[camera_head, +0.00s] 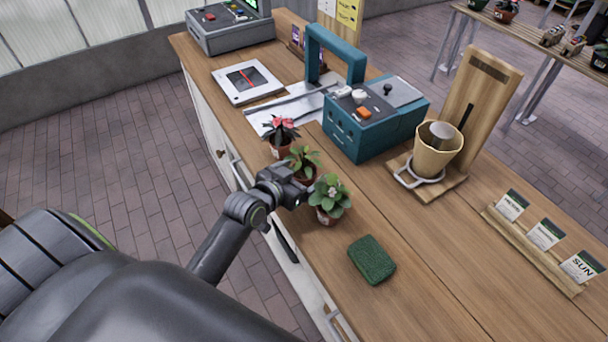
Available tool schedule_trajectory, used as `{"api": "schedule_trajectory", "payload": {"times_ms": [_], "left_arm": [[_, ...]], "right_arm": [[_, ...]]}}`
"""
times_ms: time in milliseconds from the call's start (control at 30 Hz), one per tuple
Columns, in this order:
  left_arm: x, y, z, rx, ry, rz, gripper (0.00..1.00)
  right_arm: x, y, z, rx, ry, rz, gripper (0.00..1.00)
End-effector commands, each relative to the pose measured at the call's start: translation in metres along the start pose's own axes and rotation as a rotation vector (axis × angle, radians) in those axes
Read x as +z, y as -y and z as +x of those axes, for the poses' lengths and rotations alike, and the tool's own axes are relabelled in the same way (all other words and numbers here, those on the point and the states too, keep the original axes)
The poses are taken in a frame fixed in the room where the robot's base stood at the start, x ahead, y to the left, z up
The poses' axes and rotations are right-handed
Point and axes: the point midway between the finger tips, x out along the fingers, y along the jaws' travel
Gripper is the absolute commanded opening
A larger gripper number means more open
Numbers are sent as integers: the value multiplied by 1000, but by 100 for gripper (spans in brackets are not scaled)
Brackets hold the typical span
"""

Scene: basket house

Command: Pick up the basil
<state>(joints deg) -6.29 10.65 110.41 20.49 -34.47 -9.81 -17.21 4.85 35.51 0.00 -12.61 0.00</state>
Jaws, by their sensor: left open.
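Three small potted plants stand in a row near the left edge of the wooden counter. The middle one, with plain green leaves, looks most like the basil (303,157). The front plant (329,194) has broad green leaves and a pale centre, and the back plant (281,131) has red leaves on top. My left gripper (308,190) is open, beside the front plant and just in front of the middle pot. Part of the middle pot is hidden behind it. I cannot tell whether the fingers touch a pot. My right gripper is not in view.
A green sponge-like block (372,259) lies on the counter (430,290) in front of the plants. A teal toolbox-like device (372,125) stands behind them. A wooden stand with a cup (437,152) and a card rack (530,250) are to the right.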

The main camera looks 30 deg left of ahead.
Motion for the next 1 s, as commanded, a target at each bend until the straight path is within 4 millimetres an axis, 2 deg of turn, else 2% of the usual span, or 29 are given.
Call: {"api": "schedule_trajectory", "payload": {"times_ms": [133, 300, 633, 1000], "left_arm": [[-6, 2, 18, 1, 1, -1, 88], [-4, 2, 34, -1, 0, -2, 88], [-3, 2, 39, -1, 0, 0, 88], [-3, 2, 39, -1, 0, -1, 40]], "right_arm": [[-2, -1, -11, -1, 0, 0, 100], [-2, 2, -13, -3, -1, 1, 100], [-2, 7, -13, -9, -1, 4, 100], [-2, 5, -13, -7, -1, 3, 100]]}}
